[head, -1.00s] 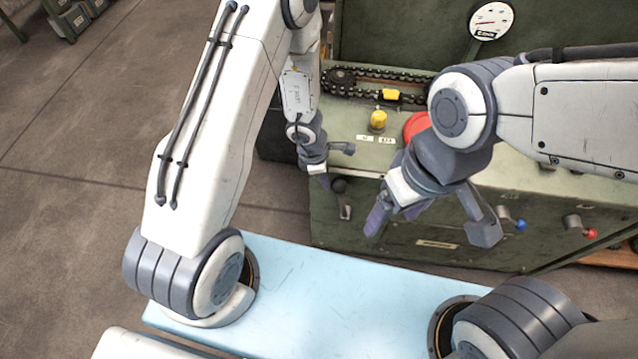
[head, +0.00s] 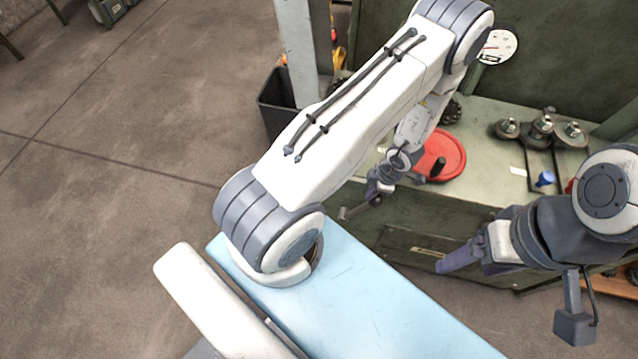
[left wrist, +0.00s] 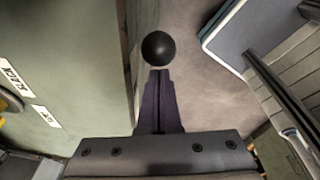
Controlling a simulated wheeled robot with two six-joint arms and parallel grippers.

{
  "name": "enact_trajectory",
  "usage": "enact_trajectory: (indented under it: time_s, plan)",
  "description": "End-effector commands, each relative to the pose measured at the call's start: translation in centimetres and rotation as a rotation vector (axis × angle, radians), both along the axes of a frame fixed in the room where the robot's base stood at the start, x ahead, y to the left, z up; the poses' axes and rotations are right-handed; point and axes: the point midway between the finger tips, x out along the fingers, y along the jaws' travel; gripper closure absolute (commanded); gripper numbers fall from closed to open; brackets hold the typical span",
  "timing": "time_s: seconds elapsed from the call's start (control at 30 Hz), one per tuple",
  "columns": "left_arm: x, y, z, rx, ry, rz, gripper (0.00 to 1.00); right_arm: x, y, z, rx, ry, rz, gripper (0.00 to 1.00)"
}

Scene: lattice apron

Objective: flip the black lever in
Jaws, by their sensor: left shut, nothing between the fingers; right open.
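The black lever's round knob (left wrist: 158,48) is clear in the left wrist view, just beyond my left fingertips; I cannot tell whether they touch it. My left gripper (left wrist: 160,73) has its dark purple fingers shut together with nothing between them. In the head view, my left gripper (head: 371,190) is at the front of the green machine. What looks like the lever (head: 355,209) is just below it, small and partly hidden there. My right gripper (head: 462,257) is open and empty, in front of the machine to the right, away from the black lever.
A blue knob (head: 545,178) shows on the right. A dark bin (head: 276,105) stands left of the machine.

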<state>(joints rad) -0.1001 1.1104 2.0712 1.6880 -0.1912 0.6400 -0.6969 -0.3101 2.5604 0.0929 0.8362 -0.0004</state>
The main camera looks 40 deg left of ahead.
Motion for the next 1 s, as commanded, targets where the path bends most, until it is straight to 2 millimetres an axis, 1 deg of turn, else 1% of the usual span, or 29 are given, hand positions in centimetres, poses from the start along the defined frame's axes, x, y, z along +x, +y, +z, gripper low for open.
enact_trajectory:
  time_s: [0.03,0.77,0.87,1.0]
  plan:
    - [0.2,-0.4,-0.3,-0.018,-0.005,0.001,1.00,0.0,0.0,-0.1,0.000,0.000,0.000,0.24]
    - [0.4,-0.5,-0.5,-0.022,-0.007,-0.001,1.00,0.0,0.0,-0.2,0.000,0.000,0.000,0.24]
    - [0.3,-0.3,-0.3,-0.020,-0.007,-0.005,1.00,0.0,0.0,-0.2,0.000,0.000,0.000,0.24]
    - [-0.1,0.3,0.9,-0.009,-0.005,-0.011,1.00,0.0,0.0,0.0,0.000,0.000,0.000,0.24]
